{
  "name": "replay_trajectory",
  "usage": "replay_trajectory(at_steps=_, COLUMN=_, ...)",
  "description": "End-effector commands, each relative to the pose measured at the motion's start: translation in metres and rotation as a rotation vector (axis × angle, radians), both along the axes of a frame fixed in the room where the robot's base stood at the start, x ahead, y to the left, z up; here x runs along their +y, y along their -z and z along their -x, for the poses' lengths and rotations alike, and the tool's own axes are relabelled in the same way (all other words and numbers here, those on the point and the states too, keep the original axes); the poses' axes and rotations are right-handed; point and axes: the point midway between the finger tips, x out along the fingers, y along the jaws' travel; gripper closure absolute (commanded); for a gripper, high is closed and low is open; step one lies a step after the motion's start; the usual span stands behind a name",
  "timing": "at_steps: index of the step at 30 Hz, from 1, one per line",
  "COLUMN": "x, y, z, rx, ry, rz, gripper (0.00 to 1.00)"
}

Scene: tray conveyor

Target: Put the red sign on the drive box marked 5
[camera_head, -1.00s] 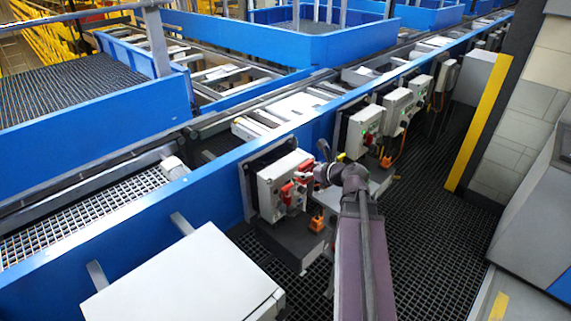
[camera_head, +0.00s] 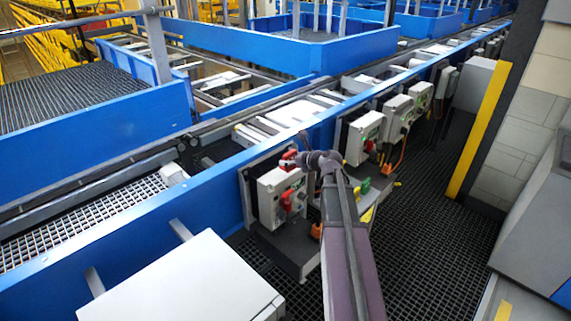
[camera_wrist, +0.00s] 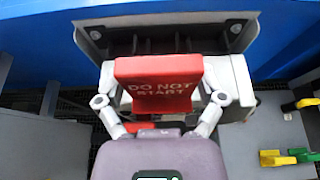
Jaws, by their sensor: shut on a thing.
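My gripper (camera_wrist: 160,100) is shut on the red sign (camera_wrist: 158,82), which reads "DO NOT START" in the wrist view. One finger is on each side of it. In the head view my gripper (camera_head: 297,160) and the red sign (camera_head: 287,159) are at the top edge of the nearest grey drive box (camera_head: 268,199). The box also shows behind the sign in the wrist view (camera_wrist: 238,85). A red switch handle (camera_head: 287,201) is on its front. I cannot read its number, nor tell whether the sign touches it.
More drive boxes (camera_head: 363,138) (camera_head: 397,118) stand along the blue conveyor side (camera_head: 150,218) farther back. Yellow and green pieces (camera_wrist: 284,158) lie on a grey shelf to the right. A white cabinet (camera_head: 180,285) stands at front left. The grating floor (camera_head: 430,225) at right is clear.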

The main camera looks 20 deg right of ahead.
Motion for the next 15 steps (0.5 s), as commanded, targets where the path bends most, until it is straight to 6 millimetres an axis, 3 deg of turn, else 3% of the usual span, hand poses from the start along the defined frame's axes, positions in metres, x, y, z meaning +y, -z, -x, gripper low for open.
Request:
replay_trajectory(at_steps=1, x=-0.001, y=0.001, z=-0.011, rx=0.000, ry=0.000, rz=0.000, gripper=0.66)
replay_trajectory(at_steps=6, x=-0.001, y=0.002, z=-0.024, rx=0.000, ry=0.000, rz=-0.001, gripper=0.66)
replay_trajectory(at_steps=15, x=-0.001, y=0.002, z=-0.025, rx=0.000, ry=0.001, rz=-0.001, gripper=0.66)
